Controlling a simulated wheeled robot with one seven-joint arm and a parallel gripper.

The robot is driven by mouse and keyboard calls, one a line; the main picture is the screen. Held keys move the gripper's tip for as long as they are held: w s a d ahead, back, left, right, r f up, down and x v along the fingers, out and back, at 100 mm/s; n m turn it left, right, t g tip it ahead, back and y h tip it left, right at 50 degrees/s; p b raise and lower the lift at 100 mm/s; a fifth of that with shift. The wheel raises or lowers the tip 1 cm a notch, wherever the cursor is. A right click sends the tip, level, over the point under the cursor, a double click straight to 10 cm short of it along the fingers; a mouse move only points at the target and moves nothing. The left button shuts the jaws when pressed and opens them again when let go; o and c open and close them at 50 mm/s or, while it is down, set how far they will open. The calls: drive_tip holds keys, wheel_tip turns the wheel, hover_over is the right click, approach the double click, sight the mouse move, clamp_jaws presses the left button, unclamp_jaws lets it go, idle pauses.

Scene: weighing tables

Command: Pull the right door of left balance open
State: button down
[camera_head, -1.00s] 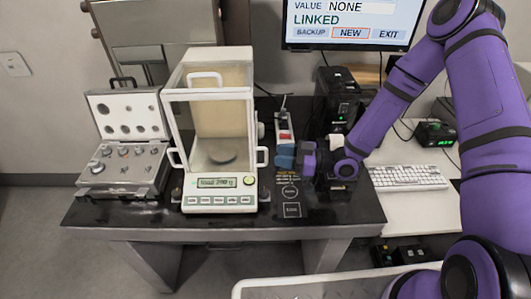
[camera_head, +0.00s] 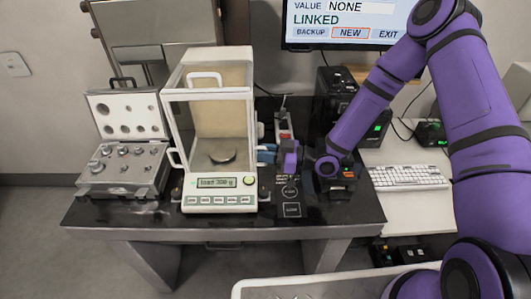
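The balance (camera_head: 221,199) stands on the dark table, a glass-walled box with a white frame and a lit display. Its right door (camera_head: 254,125) is seen almost edge-on, and I see no clear gap at it. My gripper (camera_head: 266,153), with blue fingers, is at the right side of the balance, level with the right door's handle. The fingers cover most of that handle, so I cannot tell whether they touch or hold it. The left door's handle (camera_head: 174,158) is in plain view. A round pan (camera_head: 222,157) sits empty inside.
An open case of metal weights (camera_head: 124,163) stands left of the balance. Behind my gripper lies a power strip (camera_head: 284,126). A monitor (camera_head: 346,24), a black box and a keyboard (camera_head: 407,177) are to the right. The tabletop right of the balance is partly clear.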

drive_tip(key=w, duration=1.5)
drive_tip(key=shift+d, duration=0.3)
drive_tip(key=shift+w, duration=0.1)
drive_tip(key=c, duration=1.2)
unclamp_jaws()
drive_tip(key=shift+o, duration=0.2)
drive_tip(key=shift+d, duration=0.1)
drive_tip(key=v, duration=0.7)
drive_tip(key=shift+d, duration=0.2)
